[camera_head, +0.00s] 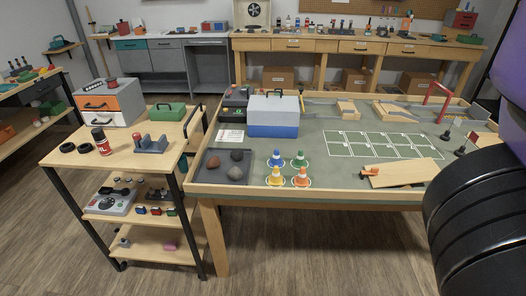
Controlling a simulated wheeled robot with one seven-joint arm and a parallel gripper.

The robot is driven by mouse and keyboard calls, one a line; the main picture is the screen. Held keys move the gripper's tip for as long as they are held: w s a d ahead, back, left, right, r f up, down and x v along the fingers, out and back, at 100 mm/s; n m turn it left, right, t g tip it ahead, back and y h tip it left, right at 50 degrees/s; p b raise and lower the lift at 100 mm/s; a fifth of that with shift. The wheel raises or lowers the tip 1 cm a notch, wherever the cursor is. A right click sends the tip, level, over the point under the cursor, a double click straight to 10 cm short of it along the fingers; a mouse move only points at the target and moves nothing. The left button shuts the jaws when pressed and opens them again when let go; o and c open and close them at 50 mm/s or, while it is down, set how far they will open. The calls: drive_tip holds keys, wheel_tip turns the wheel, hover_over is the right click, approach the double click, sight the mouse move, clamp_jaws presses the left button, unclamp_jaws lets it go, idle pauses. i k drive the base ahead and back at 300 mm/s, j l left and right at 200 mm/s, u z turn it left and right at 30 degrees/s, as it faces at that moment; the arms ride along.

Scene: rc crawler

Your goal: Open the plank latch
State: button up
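A light wooden plank (408,172) lies at the front right of the green-topped table, near its front rail. A small orange part (370,173), which looks like the plank latch, sits at the plank's left end. It is too small to tell whether it is open or closed. My gripper is not in view. A large dark ribbed part, which looks like part of my arm, fills the right edge and hides the table's front right corner.
Several cones (301,178) stand left of the plank. A tray of rocks (217,167) and a blue-grey toolbox (273,115) are farther left. A red gate (436,98) stands at the back right. A wooden cart (70,158) adjoins the table's left side. The floor in front is clear.

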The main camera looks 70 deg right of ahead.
sight(374, 171)
drive_tip(key=z, duration=1.15)
